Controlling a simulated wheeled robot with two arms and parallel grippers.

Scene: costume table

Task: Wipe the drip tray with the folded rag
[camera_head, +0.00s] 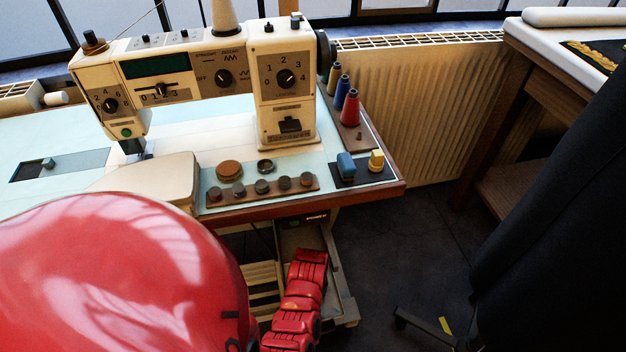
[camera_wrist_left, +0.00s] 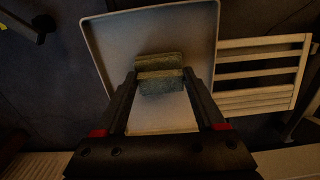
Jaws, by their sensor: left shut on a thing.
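The folded rag (camera_wrist_left: 160,82) is a grey-green, layered pad in the left wrist view. My left gripper (camera_wrist_left: 159,86) is shut on it, with one black finger on each side. The rag is over the middle of the drip tray (camera_wrist_left: 113,45), a shallow grey-brown pan with a raised pale rim. Whether the rag touches the tray floor I cannot tell. In the head view part of the tray (camera_head: 312,238) shows under the table, behind my red left arm. The rag and fingertips are hidden there. My right gripper is not in view.
A slatted wooden pedal (camera_wrist_left: 258,75) lies beside the tray. Above stands the sewing table (camera_head: 378,190) with a cream sewing machine (camera_head: 285,110), thread spools (camera_head: 349,107) and small knobs near its edge. A ribbed radiator (camera_head: 420,110) is behind.

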